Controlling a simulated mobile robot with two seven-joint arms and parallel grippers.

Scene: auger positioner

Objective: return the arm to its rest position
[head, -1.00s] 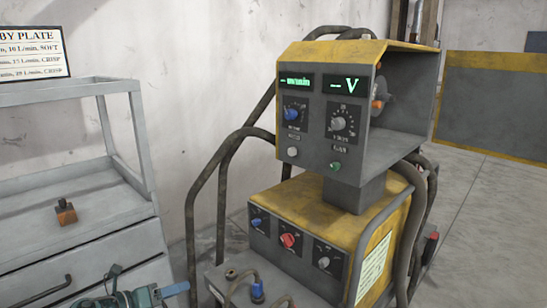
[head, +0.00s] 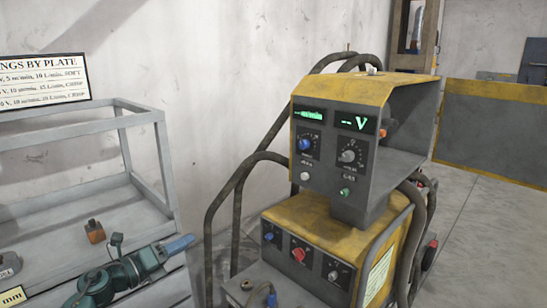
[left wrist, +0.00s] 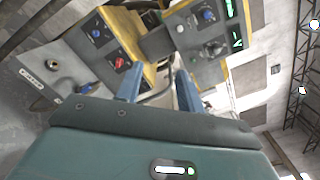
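My left arm (head: 120,276), teal and dark, comes in at the bottom left of the head view. Its gripper (head: 182,243) has blue fingers pointing right, in front of the grey cart and left of the welding machine (head: 325,226). In the left wrist view the two blue fingers of the left gripper (left wrist: 159,88) stand apart with nothing between them. The welding machine's yellow-and-grey body (left wrist: 112,45) shows beyond them, apart from the fingers. My right gripper is not in view.
The grey cart (head: 150,118) at the left carries a small orange-brown block (head: 95,231) and a settings sign (head: 45,78). Dark cables (head: 215,200) loop beside the welding machine. A grey panel with yellow edges (head: 490,135) stands at the right; open floor lies before it.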

